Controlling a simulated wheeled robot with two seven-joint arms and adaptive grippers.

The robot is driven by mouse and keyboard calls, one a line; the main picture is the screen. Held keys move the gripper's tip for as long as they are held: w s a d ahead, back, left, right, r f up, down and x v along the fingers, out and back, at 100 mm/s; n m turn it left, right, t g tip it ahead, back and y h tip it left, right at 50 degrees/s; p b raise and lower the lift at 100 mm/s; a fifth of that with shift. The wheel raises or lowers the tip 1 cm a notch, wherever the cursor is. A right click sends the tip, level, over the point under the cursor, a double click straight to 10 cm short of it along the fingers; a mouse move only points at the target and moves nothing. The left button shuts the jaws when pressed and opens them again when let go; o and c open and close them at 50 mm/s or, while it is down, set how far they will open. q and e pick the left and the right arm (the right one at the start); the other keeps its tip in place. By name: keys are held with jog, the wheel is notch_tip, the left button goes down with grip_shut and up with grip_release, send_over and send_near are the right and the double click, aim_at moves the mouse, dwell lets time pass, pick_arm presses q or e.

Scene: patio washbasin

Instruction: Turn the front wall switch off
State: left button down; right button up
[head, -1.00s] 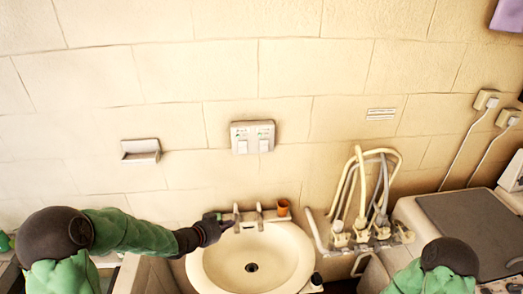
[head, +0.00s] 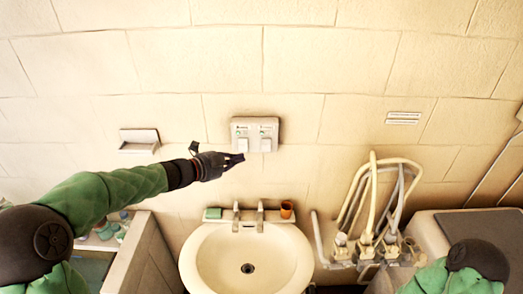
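The wall switch panel (head: 255,122) is a pale plate on the wall above the washbasin. It has two white rockers side by side, the left rocker (head: 243,144) and the right rocker (head: 266,144), with small green marks above them. Which way each rocker is tipped is too small to tell. My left gripper (head: 238,159) is just below and left of the left rocker, pointing right. It holds nothing that I can see, and whether its fingers are open or shut is unclear. Contact with the panel cannot be made out. My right gripper is out of view.
The washbasin (head: 205,262) with two taps stands below. An orange cup (head: 287,210) and a green bar (head: 213,213) sit on its back ledge. A soap shelf (head: 139,141) juts from the wall at left. Pale hoses (head: 367,195) rise at right.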

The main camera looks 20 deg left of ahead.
pick_arm(q)
send_near(271, 148)
jog(key=d, duration=0.4)
jog(key=shift+w+a+f+p, duration=0.15)
jog(key=shift+w+a+f, duration=0.1)
jog(key=shift+w, duration=0.5)
jog(key=shift+w+a+f+p, duration=0.1)
jog(key=shift+w+a+f, duration=0.15)
jog(key=shift+w, duration=0.45)
jog(key=shift+w+a+f+p, duration=0.15)
jog(key=shift+w+a+f, duration=0.1)
jog(key=shift+w, duration=0.5)
